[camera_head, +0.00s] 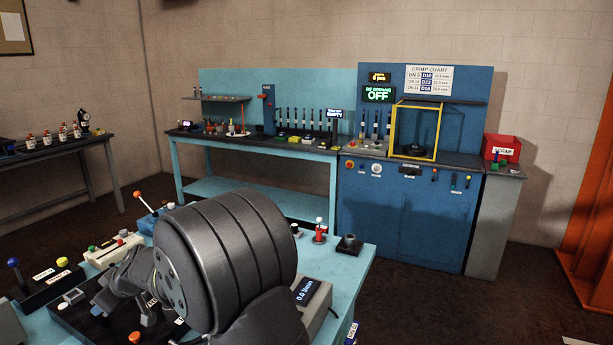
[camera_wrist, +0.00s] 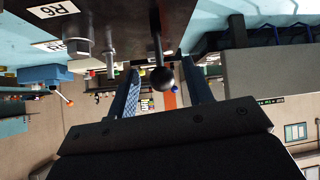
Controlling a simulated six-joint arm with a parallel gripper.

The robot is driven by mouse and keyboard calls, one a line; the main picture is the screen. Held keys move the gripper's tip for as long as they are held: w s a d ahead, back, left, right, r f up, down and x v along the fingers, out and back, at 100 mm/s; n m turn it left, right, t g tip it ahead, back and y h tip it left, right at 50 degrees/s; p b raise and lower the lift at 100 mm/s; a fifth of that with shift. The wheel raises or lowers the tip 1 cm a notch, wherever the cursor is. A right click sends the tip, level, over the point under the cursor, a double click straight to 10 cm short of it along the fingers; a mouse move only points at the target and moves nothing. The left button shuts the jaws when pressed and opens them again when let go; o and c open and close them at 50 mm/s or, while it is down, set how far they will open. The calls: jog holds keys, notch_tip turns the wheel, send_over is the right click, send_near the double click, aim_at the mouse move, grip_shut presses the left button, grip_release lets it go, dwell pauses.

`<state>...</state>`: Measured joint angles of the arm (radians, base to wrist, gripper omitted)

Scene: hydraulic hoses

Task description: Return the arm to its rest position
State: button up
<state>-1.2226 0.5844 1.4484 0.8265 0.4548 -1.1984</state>
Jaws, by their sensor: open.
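My gripper (camera_wrist: 160,74) is open, with its two dark blue fingers apart in the wrist view. A black ball knob (camera_wrist: 162,78) on a thin dark rod appears between the fingers, with clear space on both sides; I cannot tell how deep it lies between them. The rod meets a dark panel (camera_wrist: 120,20) at the top of that view. In the head view my dark arm fills the lower middle, low over the near light-blue bench (camera_head: 345,275). My gripper's fingers are not clear there.
On the near bench stand a grey box with a display (camera_head: 310,291), a red-topped fitting (camera_head: 320,232), a black block (camera_head: 350,244) and a lever with an orange knob (camera_head: 145,201). A blue-knobbed lever (camera_head: 14,265) stands at left. Dark floor (camera_head: 420,295) is clear at right.

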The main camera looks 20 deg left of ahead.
jog(key=x, duration=0.5)
jog(key=shift+a+f, duration=0.15)
jog(key=shift+a, duration=0.1)
jog(key=shift+s+h, duration=0.1)
jog(key=shift+h, duration=0.2)
jog(key=shift+a+h, duration=0.5)
jog(key=shift+h, duration=0.6)
jog(key=shift+a+h, duration=0.5)
jog(key=shift+h, duration=0.6)
jog(key=v, duration=1.1)
jog(key=shift+r, duration=0.3)
